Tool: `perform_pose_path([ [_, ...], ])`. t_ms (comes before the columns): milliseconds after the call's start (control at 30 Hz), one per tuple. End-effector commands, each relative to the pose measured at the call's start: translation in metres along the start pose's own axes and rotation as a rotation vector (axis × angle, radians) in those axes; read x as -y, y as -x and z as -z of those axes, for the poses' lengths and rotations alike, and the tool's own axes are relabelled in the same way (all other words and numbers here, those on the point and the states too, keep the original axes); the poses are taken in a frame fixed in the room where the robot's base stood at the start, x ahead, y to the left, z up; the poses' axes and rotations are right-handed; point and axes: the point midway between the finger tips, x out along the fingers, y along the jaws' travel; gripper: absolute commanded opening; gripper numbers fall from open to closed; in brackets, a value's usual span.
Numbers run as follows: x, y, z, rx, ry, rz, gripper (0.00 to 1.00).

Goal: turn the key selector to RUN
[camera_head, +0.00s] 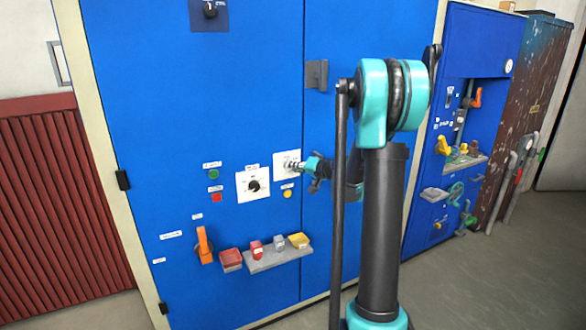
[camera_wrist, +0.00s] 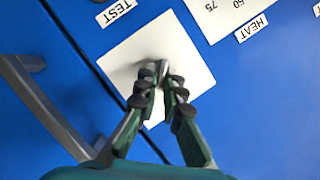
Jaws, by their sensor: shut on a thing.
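The key selector sits on a white square plate (camera_head: 283,156) on the blue cabinet front. In the wrist view the same plate (camera_wrist: 128,62) fills the upper middle, tilted and upside down. My gripper (camera_head: 299,166) reaches the plate from the right. In the wrist view my gripper (camera_wrist: 161,78) has its fingertips together over the plate's middle, shut on the small grey key selector (camera_wrist: 161,66). The fingertips hide most of the selector, and I cannot read its position or a RUN mark.
A white dial plate (camera_head: 243,178) lies just left, with green (camera_head: 213,174) and red (camera_head: 215,198) buttons beyond it and a yellow button (camera_head: 287,194) below. A small shelf (camera_head: 270,262) and orange lever (camera_head: 204,246) stick out lower. A grey door handle (camera_wrist: 48,112) is close beside my gripper.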

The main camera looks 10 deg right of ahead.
Motion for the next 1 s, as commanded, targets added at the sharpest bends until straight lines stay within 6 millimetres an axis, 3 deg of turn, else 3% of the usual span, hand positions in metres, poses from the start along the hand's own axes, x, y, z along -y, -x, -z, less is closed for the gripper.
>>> perform_pose_path([
  [400, -0.0032, -0.0001, -0.0004, 0.0, -0.201, 0.083, 0.0],
  [1000, -0.0033, 0.0, -0.0006, 0.0, -0.24, 0.098, 0.0],
])
